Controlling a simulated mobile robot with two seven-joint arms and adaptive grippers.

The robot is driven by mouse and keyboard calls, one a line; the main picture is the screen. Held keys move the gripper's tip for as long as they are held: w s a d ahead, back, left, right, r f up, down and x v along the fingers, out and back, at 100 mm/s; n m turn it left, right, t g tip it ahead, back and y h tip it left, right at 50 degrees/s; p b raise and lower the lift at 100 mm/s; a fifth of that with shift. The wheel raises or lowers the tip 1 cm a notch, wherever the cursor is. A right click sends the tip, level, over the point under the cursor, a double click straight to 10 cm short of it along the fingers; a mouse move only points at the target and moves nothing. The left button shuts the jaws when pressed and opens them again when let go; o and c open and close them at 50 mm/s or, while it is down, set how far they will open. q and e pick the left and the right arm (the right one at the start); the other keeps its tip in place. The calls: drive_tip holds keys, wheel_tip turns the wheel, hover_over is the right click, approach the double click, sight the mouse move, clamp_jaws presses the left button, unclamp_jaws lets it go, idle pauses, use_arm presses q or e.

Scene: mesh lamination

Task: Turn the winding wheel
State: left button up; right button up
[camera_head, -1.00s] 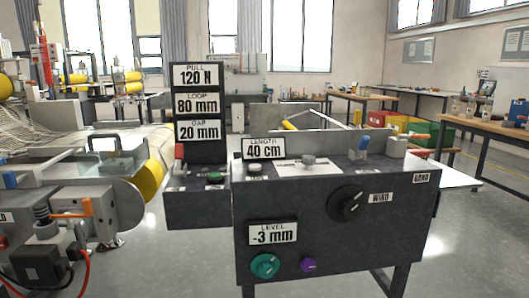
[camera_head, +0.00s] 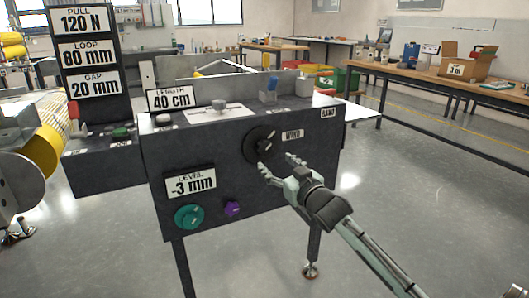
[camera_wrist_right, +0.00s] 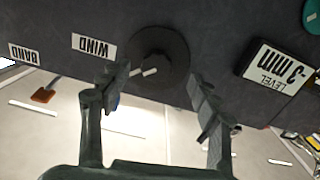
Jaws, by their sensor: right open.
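The winding wheel (camera_head: 256,147) is a round black knob on the dark front panel of the machine, left of the label WIND. My right gripper (camera_head: 280,164) is open and empty, in front of the panel at the wheel's lower right in the head view. In the right wrist view the wheel (camera_wrist_right: 172,84) shows between the two spread fingers (camera_wrist_right: 158,88), with a raised hub and a pale mark. Whether a finger touches the wheel or panel, I cannot tell. My left gripper is not in view.
The machine's panel (camera_head: 285,185) also carries a teal knob (camera_head: 189,217), a purple knob (camera_head: 232,209) and a LEVEL sign (camera_head: 190,182) reading -3 mm. A blue lever (camera_head: 269,90) stands on its top. A wooden bench (camera_head: 420,75) is at the right. Floor to the right is clear.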

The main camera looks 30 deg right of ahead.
sight(266, 150)
drive_tip(key=shift+t, duration=0.3)
drive_tip(key=w, duration=0.2)
drive_tip(key=w+r, duration=0.1)
drive_tip(key=w, duration=0.1)
drive_tip(key=w+d, duration=0.1)
drive_tip(key=w, duration=0.1)
drive_tip(key=shift+w+r, duration=0.15)
drive_tip(key=shift+w, duration=0.15)
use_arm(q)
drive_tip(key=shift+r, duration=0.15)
use_arm(e)
drive_tip(key=shift+w, duration=0.75)
drive_tip(key=c, duration=1.2)
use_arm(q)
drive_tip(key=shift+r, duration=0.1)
use_arm(e)
drive_tip(key=n+p, duration=0.4)
drive_tip(key=n, duration=0.2)
use_arm(q)
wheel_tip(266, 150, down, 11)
drive_tip(key=p, duration=0.1)
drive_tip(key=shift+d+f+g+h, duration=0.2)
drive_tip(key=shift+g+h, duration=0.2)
use_arm(e)
drive_tip(key=shift+n, duration=1.8)
